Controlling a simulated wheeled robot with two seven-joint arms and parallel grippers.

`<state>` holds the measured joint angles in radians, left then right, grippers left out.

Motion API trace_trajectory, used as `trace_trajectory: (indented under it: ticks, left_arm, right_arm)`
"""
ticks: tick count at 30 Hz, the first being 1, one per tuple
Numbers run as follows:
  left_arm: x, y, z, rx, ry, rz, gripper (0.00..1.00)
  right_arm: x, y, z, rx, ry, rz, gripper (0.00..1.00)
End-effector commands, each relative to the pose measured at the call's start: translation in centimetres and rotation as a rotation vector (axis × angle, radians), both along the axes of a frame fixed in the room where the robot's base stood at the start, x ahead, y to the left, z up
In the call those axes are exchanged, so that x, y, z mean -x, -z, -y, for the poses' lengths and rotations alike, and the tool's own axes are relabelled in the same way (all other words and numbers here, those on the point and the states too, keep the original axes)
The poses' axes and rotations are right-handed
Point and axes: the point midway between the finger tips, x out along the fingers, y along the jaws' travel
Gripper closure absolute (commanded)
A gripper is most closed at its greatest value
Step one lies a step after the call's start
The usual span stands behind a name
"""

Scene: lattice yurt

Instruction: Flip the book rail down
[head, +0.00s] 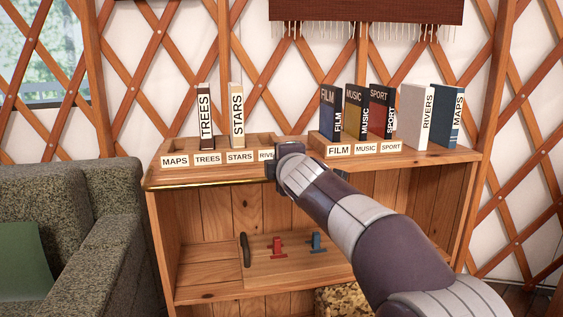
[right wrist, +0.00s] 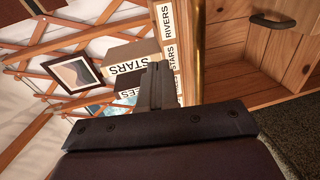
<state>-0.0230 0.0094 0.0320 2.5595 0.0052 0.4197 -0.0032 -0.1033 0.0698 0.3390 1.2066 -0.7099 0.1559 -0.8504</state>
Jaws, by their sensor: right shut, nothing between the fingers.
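The brass book rail (head: 205,183) runs along the front edge of the shelf top, low in front of the left book holder and below its labels. Its right end is hidden behind my right arm. In the right wrist view the rail (right wrist: 199,50) is a shiny bar beside the labels. My right gripper (head: 272,166) is at the right end of the left holder, mostly hidden by my wrist. In the right wrist view its fingers (right wrist: 157,84) are together and empty, near the labels and a little apart from the rail in the picture. My left gripper is not in view.
The left holder (head: 183,150) holds the TREES book (head: 205,112) and STARS book (head: 237,112). A right holder (head: 335,151) has several books, with RIVERS (head: 416,115) and MAPS beside it. A board (head: 290,268) with handle and pegs is below. A sofa (head: 75,215) stands left.

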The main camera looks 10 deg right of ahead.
Motion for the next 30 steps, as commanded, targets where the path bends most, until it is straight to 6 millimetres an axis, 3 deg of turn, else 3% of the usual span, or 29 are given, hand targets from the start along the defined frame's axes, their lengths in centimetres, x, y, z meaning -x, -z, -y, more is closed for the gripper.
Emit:
trace_trajectory:
  ticks: [1,6,12,25,28,29,30]
  left_arm:
    - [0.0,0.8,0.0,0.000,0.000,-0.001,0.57]
    - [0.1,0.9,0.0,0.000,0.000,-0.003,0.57]
    - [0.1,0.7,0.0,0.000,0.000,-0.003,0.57]
    - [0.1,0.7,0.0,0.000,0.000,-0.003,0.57]
    - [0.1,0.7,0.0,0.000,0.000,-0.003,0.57]
    - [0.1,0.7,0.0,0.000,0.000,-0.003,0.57]
    - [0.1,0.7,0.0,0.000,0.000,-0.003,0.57]
  right_arm:
    - [1.6,0.0,0.0,0.000,-0.001,0.005,1.00]
    - [5.5,-0.9,0.0,-0.001,0.000,0.004,1.00]
    - [8.5,-1.6,0.0,0.001,-0.001,0.004,1.00]
    - [9.4,-1.7,0.0,0.000,0.000,0.003,1.00]
    - [9.4,-1.5,0.1,-0.074,0.017,-0.005,1.00]
    - [9.5,-0.4,0.2,-0.149,0.037,-0.034,1.00]
    - [9.8,2.1,0.3,-0.256,0.070,-0.097,1.00]
